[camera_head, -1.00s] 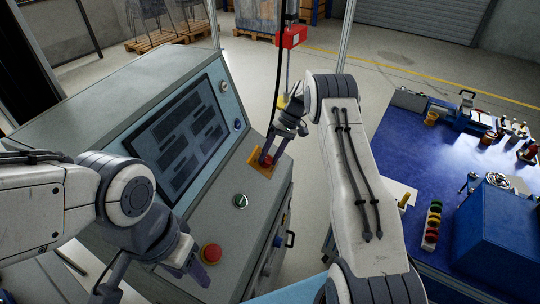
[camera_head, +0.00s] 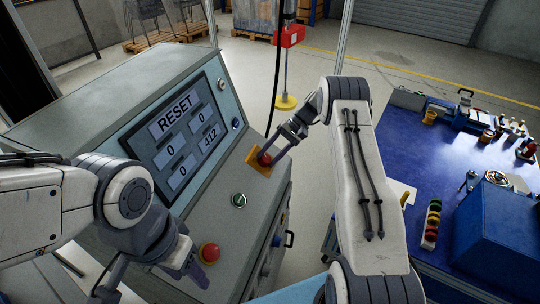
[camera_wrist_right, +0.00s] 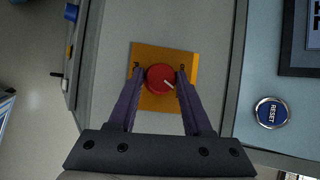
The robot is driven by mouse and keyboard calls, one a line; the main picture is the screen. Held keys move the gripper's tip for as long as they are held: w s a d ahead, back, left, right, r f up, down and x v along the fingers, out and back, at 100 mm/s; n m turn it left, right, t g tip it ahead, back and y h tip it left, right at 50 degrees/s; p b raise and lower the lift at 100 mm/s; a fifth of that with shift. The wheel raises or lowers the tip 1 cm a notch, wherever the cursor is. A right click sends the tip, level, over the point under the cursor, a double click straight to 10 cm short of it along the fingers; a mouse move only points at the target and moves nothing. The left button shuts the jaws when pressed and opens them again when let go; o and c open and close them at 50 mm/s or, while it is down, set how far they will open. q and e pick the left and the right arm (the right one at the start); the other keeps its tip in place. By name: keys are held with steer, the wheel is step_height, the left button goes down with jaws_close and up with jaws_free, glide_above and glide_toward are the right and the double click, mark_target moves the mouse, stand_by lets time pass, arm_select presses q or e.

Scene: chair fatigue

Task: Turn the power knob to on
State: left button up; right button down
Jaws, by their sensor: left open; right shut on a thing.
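The power knob is a red round knob (camera_wrist_right: 160,79) with a white pointer mark, on a yellow-orange plate (camera_head: 251,168) on the sloped front of the grey control console. My right gripper (camera_wrist_right: 160,80) is shut on the red knob, one finger on each side; in the head view its fingers (camera_head: 267,157) reach down onto it. In the right wrist view the white mark points to the lower right. The console screen (camera_head: 180,135) is lit and shows RESET, zeros and 412. My left gripper (camera_head: 154,292) is open and empty, low at the left, near a red mushroom button.
A red mushroom button (camera_head: 209,252) and a green-marked switch (camera_head: 239,200) sit on the console panel. A blue RESET button (camera_wrist_right: 270,113) is beside the plate. A blue workbench (camera_head: 420,155) with tools stands at the right.

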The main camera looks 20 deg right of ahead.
steer(key=shift+w+r, duration=0.1)
steer(key=shift+w, duration=0.05)
steer(key=shift+c, duration=1.6)
jaws_free()
steer(key=shift+d+r, duration=0.25)
steer(key=shift+d, duration=0.15)
steer(key=b+v, duration=0.2)
steer(key=v, duration=0.7)
steer(key=shift+r, duration=0.2)
